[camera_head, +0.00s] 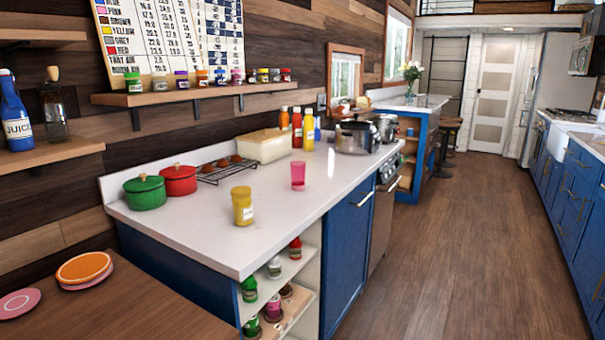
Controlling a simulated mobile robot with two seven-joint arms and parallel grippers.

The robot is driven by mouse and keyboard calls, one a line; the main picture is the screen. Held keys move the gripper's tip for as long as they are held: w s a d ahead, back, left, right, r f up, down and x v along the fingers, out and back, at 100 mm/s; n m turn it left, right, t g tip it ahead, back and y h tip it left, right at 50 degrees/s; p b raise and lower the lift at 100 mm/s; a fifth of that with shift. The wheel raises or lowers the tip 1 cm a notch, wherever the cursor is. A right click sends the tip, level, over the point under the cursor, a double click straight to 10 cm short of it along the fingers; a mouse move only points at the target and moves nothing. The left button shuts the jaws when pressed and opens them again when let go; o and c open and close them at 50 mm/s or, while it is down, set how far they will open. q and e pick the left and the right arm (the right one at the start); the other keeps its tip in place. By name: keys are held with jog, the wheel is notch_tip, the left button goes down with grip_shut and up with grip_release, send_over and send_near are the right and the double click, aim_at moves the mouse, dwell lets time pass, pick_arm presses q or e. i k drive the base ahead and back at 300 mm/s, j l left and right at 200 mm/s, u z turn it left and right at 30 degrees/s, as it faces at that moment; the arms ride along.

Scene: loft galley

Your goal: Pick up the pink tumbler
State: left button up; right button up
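The pink tumbler (298,175) stands upright on the white countertop (270,222), right of the wire rack and back from the counter's front edge. It is a small, plain cup, apart from the things around it. Neither of my grippers shows in the head view.
A yellow jar (242,206) stands in front and left of the tumbler. A wire rack (217,173) with brown buns, green pot (145,192), red pot (178,180), cream box (264,146) and several bottles stand behind. Open wooden floor (455,230) lies right of the blue cabinets.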

aim_at(297, 168)
jog(key=i+l, duration=0.45)
jog(key=i+l+u, duration=0.15)
jog(key=i+l, duration=0.8)
jog(key=l, duration=0.15)
jog(key=i+l+u, duration=0.1)
jog(key=i+l, duration=0.35)
jog(key=l, duration=0.1)
